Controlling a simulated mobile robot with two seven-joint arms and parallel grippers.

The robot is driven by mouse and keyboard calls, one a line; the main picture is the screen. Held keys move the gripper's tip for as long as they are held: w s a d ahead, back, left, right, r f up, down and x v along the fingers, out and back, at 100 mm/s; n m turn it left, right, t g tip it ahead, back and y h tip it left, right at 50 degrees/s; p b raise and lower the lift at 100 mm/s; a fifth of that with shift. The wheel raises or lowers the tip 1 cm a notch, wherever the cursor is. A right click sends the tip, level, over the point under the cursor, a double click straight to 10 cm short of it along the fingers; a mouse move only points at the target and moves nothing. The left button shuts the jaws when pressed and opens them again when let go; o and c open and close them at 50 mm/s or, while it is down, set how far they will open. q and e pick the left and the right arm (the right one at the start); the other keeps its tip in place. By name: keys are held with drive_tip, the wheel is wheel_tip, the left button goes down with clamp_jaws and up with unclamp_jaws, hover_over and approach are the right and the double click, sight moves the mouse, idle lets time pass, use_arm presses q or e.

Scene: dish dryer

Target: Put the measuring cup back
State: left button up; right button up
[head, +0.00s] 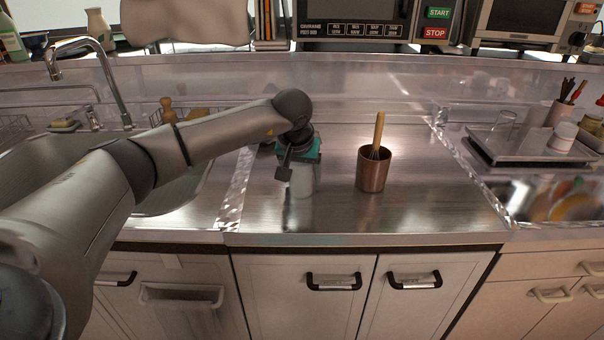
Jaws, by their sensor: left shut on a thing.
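A pale, see-through cup (303,183), which looks like the measuring cup, is at my left gripper (287,170) over the middle steel counter. The gripper is shut on it, seen from behind and above. The wrist hides the cup's upper part. I cannot tell whether its base touches the counter. My right gripper is not in view.
A copper-coloured pot (372,172) with a wooden-handled tool stands right of the cup. The sink (160,203) and tap (95,70) are left. A raised tray (532,147) with a clear glass (504,121) is right. The counter front is clear.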

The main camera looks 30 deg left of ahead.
sight(298, 167)
use_arm(q)
drive_tip(key=o, duration=1.6)
drive_tip(key=shift+f, duration=0.1)
drive_tip(key=shift+c, duration=0.2)
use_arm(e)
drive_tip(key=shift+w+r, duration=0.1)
use_arm(q)
drive_tip(key=p+v, duration=0.3)
drive_tip(key=v, duration=0.7)
drive_tip(key=shift+r+p, duration=0.35)
drive_tip(key=shift+v, duration=0.85)
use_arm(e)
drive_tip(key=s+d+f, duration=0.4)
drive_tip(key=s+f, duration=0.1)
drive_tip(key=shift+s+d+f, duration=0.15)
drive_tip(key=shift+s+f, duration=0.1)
use_arm(q)
drive_tip(key=shift+f, duration=0.1)
